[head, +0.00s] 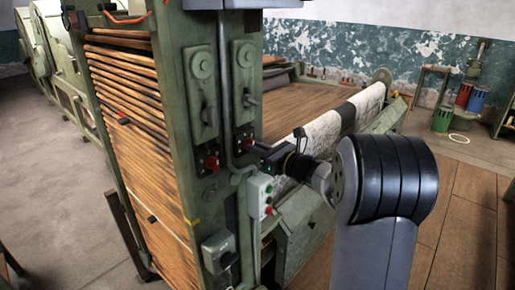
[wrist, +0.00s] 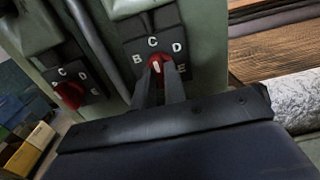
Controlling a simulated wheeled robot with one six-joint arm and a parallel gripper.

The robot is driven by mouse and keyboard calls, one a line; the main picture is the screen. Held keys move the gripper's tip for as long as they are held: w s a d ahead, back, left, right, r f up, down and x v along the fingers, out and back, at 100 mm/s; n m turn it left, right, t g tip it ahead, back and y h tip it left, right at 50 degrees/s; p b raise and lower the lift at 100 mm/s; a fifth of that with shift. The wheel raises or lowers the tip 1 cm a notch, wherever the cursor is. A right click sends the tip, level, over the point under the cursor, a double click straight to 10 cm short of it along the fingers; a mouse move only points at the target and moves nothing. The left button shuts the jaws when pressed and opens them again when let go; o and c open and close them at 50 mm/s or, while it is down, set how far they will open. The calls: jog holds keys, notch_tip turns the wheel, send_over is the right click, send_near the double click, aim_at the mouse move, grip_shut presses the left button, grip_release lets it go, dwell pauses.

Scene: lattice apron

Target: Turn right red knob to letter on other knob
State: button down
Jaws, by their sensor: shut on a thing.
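The right red knob (wrist: 156,62) sits on a dark plate with the white letters B, C, D and E around it. A white mark on its face points roughly up, toward C. My gripper (wrist: 158,76) is shut on this knob, one finger on each side. The left red knob (wrist: 69,94) sits on its own dark plate at the left of the wrist view, with C, D and E readable. I cannot tell its pointed letter. In the head view, the left red knob (head: 211,163) is clear, and my gripper (head: 258,148) reaches the right red knob (head: 246,142) from the right.
Both knobs are on a green machine frame (head: 190,120) with a vertical conduit (head: 226,90) between them. A button box (head: 260,197) stands just below my gripper. A pale roll (head: 325,130) lies behind my arm. Open floor (head: 465,220) is at right.

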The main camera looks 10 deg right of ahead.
jog(key=c, duration=1.5)
grip_release()
jog(key=shift+o, duration=0.2)
jog(key=shift+s+d, duration=0.1)
jog(key=b+v, duration=0.2)
jog(key=v, duration=0.8)
jog(key=shift+s+d+b, duration=0.15)
jog(key=shift+s+b, duration=0.1)
jog(key=shift+b, duration=0.1)
jog(key=p+x, duration=0.2)
jog(key=x, duration=0.8)
jog(key=shift+w+a, duration=0.2)
jog(key=shift+w, duration=0.15)
